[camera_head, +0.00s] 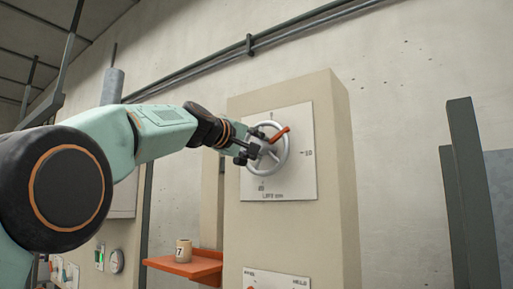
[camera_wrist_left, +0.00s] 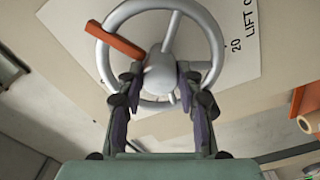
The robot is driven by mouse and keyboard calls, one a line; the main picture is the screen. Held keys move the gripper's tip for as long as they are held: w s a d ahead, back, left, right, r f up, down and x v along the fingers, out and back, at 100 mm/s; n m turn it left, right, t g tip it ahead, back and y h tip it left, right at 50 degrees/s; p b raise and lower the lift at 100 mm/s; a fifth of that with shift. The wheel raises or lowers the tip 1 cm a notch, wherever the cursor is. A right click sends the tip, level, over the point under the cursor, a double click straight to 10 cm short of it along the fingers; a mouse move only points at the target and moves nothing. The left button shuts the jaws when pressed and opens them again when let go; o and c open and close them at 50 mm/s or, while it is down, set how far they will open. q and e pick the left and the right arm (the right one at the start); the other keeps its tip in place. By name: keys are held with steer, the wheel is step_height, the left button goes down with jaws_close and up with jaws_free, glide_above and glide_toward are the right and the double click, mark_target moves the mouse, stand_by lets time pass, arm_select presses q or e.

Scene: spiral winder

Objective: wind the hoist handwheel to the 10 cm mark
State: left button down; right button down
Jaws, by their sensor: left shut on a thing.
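The hoist handwheel (camera_head: 286,158) is a grey ring with spokes and a hub, set on a white dial plate (camera_head: 302,188) on a beige pillar. An orange bar (camera_head: 279,134) on the wheel points to the upper right in the head view. The dial's 10 mark is right of the wheel, and the 20 mark is below. My left gripper (camera_head: 256,150) is at the wheel's left side and middle. In the left wrist view its fingers (camera_wrist_left: 162,82) are shut on the handwheel (camera_wrist_left: 217,40) around the hub area; the exact contact is partly hidden. My right gripper is not in view.
An orange shelf (camera_head: 205,267) with a small tan can (camera_head: 183,250) stands left of the pillar, below my left arm. Another plate (camera_head: 275,279) is lower on the pillar. Dark posts (camera_head: 468,190) stand at the right. Pipes run along the wall above.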

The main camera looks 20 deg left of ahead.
arm_select(q)
steer(key=shift+s+a+r+m+b, duration=0.1)
steer(key=shift+r+m+b, duration=0.05)
steer(key=shift+m, duration=1.05)
steer(key=shift+r+m+b, duration=0.15)
steer(key=shift+m, duration=1.05)
steer(key=shift+s+a+r+m+b, duration=0.1)
steer(key=shift+r+m+b, duration=0.05)
steer(key=shift+m, duration=1.05)
steer(key=c, duration=1.2)
jaws_free()
steer(key=shift+w, duration=0.1)
steer(key=o, duration=0.3)
steer(key=shift+w+d+f, duration=0.15)
steer(key=shift+f, duration=0.1)
steer(key=v, duration=0.7)
steer(key=shift+s, duration=0.4)
steer(key=shift+w, duration=0.1)
